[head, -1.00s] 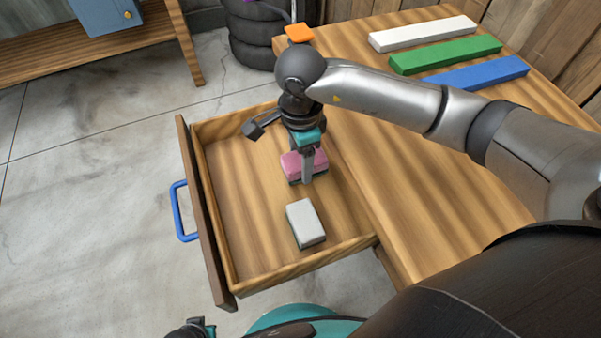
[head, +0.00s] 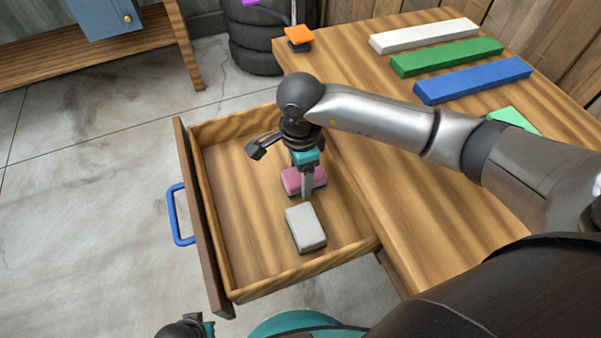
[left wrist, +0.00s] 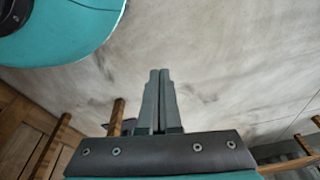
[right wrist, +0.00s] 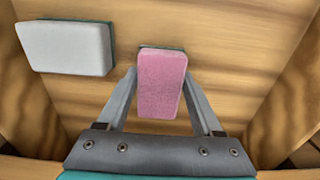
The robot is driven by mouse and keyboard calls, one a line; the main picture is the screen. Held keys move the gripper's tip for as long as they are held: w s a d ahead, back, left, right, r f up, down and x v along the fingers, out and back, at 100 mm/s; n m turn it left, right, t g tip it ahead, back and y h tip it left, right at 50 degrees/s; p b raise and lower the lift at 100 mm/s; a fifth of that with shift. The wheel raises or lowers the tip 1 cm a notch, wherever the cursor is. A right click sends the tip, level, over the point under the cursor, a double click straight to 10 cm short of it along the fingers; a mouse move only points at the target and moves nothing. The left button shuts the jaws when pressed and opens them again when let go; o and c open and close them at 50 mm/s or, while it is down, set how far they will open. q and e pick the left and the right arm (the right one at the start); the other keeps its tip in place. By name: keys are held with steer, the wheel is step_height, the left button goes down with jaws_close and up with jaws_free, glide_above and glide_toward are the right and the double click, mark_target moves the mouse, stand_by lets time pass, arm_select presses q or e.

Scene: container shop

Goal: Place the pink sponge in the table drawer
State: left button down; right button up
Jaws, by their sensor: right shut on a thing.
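The pink sponge (head: 293,180) has a dark underside and is inside the open table drawer (head: 225,272). My right gripper (head: 306,188) is shut on it, with a finger on each side; the pink sponge also shows between the fingers in the right wrist view (right wrist: 160,85). I cannot tell whether it touches the drawer floor. A white sponge (head: 305,228) lies flat in the drawer beside it, and also shows in the right wrist view (right wrist: 66,46). My left gripper (left wrist: 158,75) is shut and empty, away from the drawer.
The table top (head: 400,190) holds white (head: 424,35), green (head: 446,57) and blue (head: 473,80) bars, a green piece (head: 514,120) and an orange sponge (head: 298,35). The drawer has a blue handle (head: 174,216). Its left half is free. Black tires (head: 255,45) stand behind.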

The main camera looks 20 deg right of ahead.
steer(key=o, duration=0.8)
steer(key=shift+f, duration=0.1)
steer(key=o, duration=0.4)
arm_select(q)
steer(key=shift+r, duration=0.15)
steer(key=s+a+f+p, duration=0.4)
steer(key=s+f, duration=0.1)
steer(key=shift+s+a+f, duration=0.15)
steer(key=shift+s+f, duration=0.05)
steer(key=shift+f, duration=0.2)
arm_select(e)
step_height(320, 180, up, 12)
steer(key=shift+r, duration=0.2)
